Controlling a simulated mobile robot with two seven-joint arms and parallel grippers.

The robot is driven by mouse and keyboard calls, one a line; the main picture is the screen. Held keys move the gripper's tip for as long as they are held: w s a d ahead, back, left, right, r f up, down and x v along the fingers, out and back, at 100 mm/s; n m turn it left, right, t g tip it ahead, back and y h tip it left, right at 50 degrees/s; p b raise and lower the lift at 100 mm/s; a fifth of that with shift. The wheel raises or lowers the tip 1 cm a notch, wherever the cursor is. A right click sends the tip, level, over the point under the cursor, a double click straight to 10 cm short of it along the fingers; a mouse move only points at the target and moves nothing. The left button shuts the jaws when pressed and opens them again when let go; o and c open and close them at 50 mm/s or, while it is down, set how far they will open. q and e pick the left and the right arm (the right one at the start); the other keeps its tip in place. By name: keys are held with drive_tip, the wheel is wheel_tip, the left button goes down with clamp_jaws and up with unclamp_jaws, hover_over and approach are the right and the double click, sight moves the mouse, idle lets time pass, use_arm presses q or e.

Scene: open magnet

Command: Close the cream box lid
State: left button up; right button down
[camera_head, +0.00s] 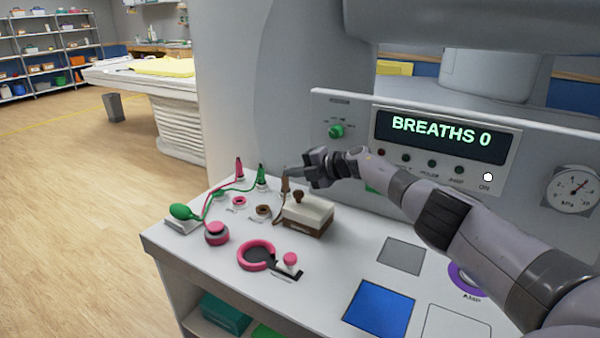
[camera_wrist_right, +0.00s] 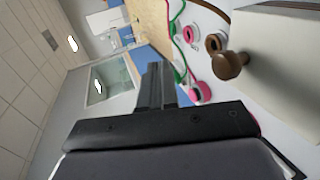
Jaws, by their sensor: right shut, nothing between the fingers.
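The cream box (camera_head: 309,212) stands on the white table, with a brown lower band and a brown knob (camera_head: 298,195) on top. Its cream top looks level; I cannot tell whether a gap is left under the lid. In the right wrist view the cream box (camera_wrist_right: 284,70) fills the right side, with the brown knob (camera_wrist_right: 229,65) sticking out toward the fingers. My right gripper (camera_head: 287,172) is shut and empty, above and just behind the box, apart from the knob. Its fingers also show together in the right wrist view (camera_wrist_right: 155,85). My left gripper is out of view.
Brown (camera_head: 285,187), green (camera_head: 261,176) and pink (camera_head: 239,168) cone-shaped plugs stand behind and left of the box. A pink ring (camera_head: 256,255) lies in front. A display panel (camera_head: 440,135) rises behind my right arm. A blue square (camera_head: 379,308) lies at front right.

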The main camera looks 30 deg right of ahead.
drive_tip(key=shift+r+p, duration=0.35)
drive_tip(key=shift+r, duration=0.45)
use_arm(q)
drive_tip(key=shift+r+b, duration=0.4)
use_arm(e)
wheel_tip(320, 180, up, 9)
drive_tip(key=shift+s, duration=0.1)
